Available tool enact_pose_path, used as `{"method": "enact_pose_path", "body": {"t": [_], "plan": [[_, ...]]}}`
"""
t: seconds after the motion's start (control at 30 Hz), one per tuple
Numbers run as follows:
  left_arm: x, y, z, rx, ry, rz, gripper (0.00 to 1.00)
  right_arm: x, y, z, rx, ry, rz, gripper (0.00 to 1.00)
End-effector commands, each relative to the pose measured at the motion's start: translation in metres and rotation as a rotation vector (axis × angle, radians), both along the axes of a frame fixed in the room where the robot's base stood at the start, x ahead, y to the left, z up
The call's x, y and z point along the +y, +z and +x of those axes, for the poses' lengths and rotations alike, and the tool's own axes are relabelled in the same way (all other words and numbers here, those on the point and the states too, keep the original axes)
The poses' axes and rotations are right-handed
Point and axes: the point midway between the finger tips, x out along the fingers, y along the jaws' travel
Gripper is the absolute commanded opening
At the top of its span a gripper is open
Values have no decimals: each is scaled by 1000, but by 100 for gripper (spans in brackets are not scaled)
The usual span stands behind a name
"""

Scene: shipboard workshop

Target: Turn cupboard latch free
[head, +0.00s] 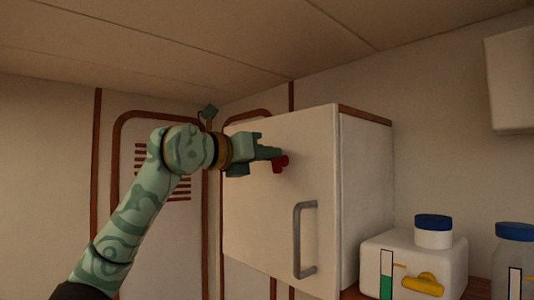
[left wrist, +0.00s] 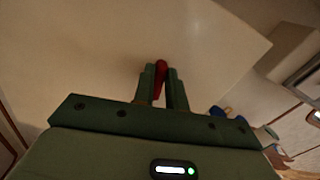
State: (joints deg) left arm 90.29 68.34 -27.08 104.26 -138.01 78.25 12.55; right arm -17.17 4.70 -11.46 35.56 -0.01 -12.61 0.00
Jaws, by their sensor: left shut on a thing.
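The white cupboard (head: 265,220) hangs in the middle of the head view with its door shut and a grey bar handle (head: 298,240) on the door's right side. The red latch (head: 282,164) sits on the upper part of the door, above the handle. My left gripper (head: 275,155) reaches in from the left and is shut on the latch. In the left wrist view the red latch (left wrist: 161,68) lies between the two green fingers (left wrist: 163,85). The fingers hide part of the latch. My right gripper is not in view.
A white container with a blue cap (head: 433,232) and a yellow handle (head: 423,284) stands at the lower right. A blue-capped bottle (head: 514,262) stands beside it. A pale wall box (head: 511,80) hangs at the upper right. The space before the door's lower left is clear.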

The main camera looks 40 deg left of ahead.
Motion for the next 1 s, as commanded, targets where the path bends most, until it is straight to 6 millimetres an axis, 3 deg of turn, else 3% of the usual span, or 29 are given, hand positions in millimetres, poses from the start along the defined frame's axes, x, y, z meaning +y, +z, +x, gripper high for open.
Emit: {"method": "enact_pose_path", "body": {"t": [1.0], "plan": [[10,-8,1,81,1,-953,0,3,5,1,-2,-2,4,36]]}}
